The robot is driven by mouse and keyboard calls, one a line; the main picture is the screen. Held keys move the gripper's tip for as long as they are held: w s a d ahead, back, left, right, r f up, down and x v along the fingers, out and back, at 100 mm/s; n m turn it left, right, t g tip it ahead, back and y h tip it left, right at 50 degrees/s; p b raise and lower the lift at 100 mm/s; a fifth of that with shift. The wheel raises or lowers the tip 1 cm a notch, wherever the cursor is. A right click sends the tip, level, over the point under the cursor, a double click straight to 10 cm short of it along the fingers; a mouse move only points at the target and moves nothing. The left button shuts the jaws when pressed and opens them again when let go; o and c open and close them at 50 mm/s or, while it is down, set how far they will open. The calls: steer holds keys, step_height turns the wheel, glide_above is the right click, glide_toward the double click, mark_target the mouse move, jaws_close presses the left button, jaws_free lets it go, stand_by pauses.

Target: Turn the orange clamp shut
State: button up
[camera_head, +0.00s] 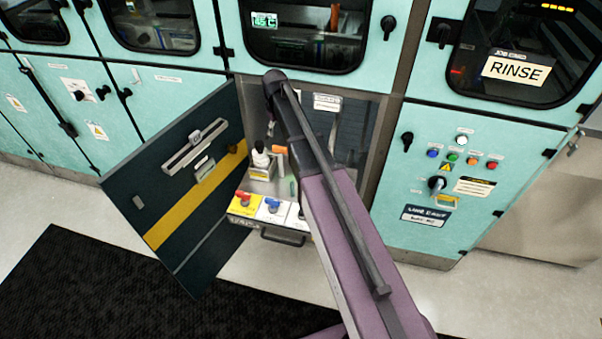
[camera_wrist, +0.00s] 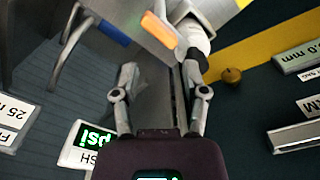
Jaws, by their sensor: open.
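The orange clamp (camera_head: 278,149) is a small orange bar inside the open lower cabinet, beside a white bottle with a dark top (camera_head: 260,157). In the wrist view the orange clamp (camera_wrist: 158,30) lies slanted on a grey surface, just beyond the fingers, with a white round part (camera_wrist: 192,40) to its right. My gripper (camera_wrist: 160,72) is open and empty; its fingers are apart, and the clamp is not between them. In the head view my gripper (camera_head: 271,128) is small, at the cabinet opening just above the clamp. My arm hides part of the cabinet inside.
The open dark door (camera_head: 180,225) with a yellow stripe stands left of the opening. A drawer tray with a red valve (camera_head: 243,198) and a blue valve (camera_head: 273,205) sits low in front. A control panel (camera_head: 465,170) is to the right.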

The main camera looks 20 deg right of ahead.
steer(key=shift+r+p, duration=2.4)
steer(key=shift+r, duration=0.35)
steer(key=s+f+m+b, duration=0.1)
steer(key=s, duration=1.1)
steer(key=s+f+m+b, duration=0.1)
steer(key=s+f+b, duration=0.1)
steer(key=s, duration=1)
steer(key=shift+s+d+f+m, duration=0.25)
steer(key=shift+s+d+m, duration=0.1)
steer(key=shift+s+m, duration=0.05)
